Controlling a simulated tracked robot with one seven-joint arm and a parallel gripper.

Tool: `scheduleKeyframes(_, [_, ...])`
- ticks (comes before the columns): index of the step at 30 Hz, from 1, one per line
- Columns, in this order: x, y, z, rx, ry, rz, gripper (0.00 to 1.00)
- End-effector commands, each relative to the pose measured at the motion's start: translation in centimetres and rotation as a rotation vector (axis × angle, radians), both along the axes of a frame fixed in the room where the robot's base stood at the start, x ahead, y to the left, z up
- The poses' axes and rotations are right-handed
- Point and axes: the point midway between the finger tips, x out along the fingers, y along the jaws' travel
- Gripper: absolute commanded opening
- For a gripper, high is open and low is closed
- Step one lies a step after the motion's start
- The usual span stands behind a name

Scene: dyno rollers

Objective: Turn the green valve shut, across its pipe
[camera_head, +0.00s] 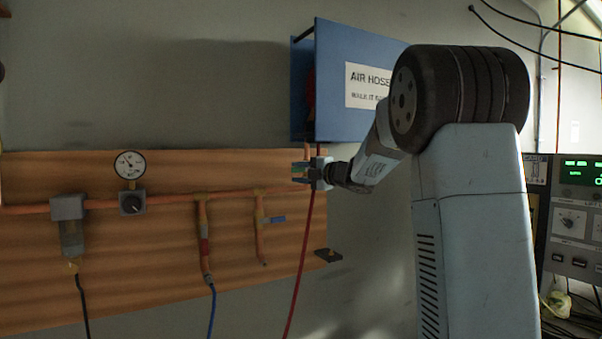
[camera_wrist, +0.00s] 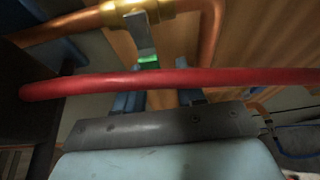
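The green valve shows in the wrist view as a metal lever with a green sleeve (camera_wrist: 149,61) on a brass body (camera_wrist: 125,11) in a copper pipe. The lever looks crosswise to that pipe there. In the head view the green part is small and mostly hidden at my gripper (camera_head: 300,173). My gripper (camera_wrist: 158,98) has its two blue fingers apart, one either side of the lever's line, near its green end. I see no clear contact. A red hose crosses in front of the fingers and hides part of them.
The red hose (camera_head: 300,265) hangs down beside my gripper; it also crosses the wrist view (camera_wrist: 190,78). A blue air hose box (camera_head: 343,50) is above. A wooden board (camera_head: 150,270) carries copper pipes, a gauge (camera_head: 130,164) and a blue-handled valve (camera_head: 278,219). An instrument panel (camera_head: 570,220) stands right.

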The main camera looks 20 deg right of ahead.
Motion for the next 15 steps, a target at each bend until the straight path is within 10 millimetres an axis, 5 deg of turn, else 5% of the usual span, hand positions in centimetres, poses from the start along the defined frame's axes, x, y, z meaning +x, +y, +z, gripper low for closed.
scheduleKeyframes(15, [-1.2, -1.2, 0.4, 0.001, -0.005, -0.005, 0.46])
